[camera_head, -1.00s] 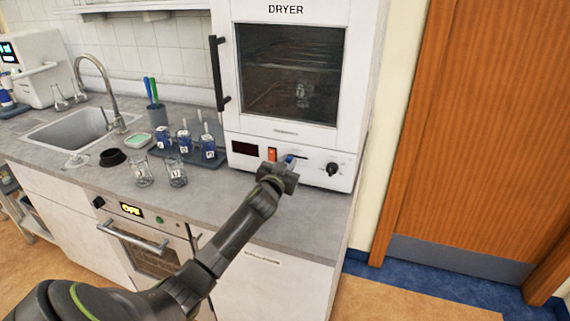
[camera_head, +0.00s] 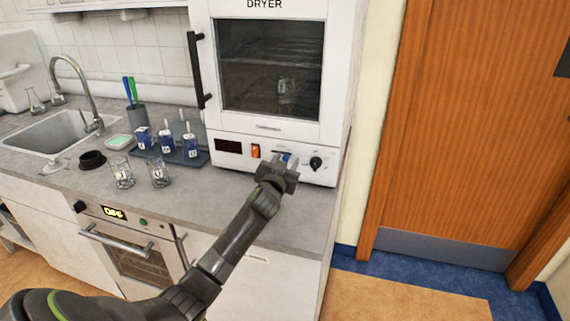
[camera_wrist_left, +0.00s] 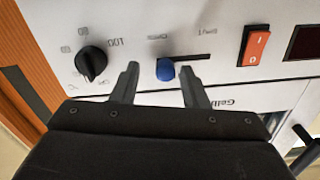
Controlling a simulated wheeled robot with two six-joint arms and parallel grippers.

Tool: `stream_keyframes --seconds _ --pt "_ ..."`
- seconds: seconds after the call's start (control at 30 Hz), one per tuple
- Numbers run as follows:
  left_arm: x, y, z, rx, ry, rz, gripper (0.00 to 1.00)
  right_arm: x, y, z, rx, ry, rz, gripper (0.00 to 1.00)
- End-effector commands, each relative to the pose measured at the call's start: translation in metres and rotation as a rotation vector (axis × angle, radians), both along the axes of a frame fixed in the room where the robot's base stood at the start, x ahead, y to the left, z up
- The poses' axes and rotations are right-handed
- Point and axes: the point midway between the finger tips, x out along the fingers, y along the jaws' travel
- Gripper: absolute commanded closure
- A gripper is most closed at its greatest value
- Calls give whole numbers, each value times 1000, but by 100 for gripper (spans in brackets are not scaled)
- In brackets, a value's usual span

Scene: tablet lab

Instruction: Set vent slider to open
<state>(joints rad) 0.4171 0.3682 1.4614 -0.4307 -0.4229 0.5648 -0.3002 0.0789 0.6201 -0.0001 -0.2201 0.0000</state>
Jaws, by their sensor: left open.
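The vent slider is a blue knob (camera_wrist_left: 165,70) in a dark slot (camera_wrist_left: 192,59) on the dryer's white front panel. In the left wrist view, which is upside down, the knob sits at the slot's left end, on the side of the black dial. Small labels stand by both slot ends, too small to read surely. My left gripper (camera_wrist_left: 160,78) is open, its fingers either side of the knob, the right finger nearer; I cannot tell if it touches. In the head view my left gripper (camera_head: 277,172) partly covers the slider. My right gripper is out of view.
On the same panel are an orange rocker switch (camera_head: 255,151), a dark display (camera_head: 229,146) and a black dial (camera_head: 316,162). The dryer's door (camera_head: 270,70) is shut. Beakers (camera_head: 159,173) and a tray of blue-labelled containers (camera_head: 190,145) stand left on the counter.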

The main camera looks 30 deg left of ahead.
Motion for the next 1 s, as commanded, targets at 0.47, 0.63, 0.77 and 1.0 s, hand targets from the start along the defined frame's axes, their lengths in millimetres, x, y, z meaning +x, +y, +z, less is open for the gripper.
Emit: stream_keyframes --seconds 0.47,0.63,0.77,1.0 --pt "-47 -11 -2 0 1 0 59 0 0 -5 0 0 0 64" --pt "-75 -18 -2 0 0 -1 59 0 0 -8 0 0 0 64" --pt "-97 -24 -2 0 -1 -1 59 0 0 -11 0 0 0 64" --pt "-138 -34 -2 -1 0 -2 59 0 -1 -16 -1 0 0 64"
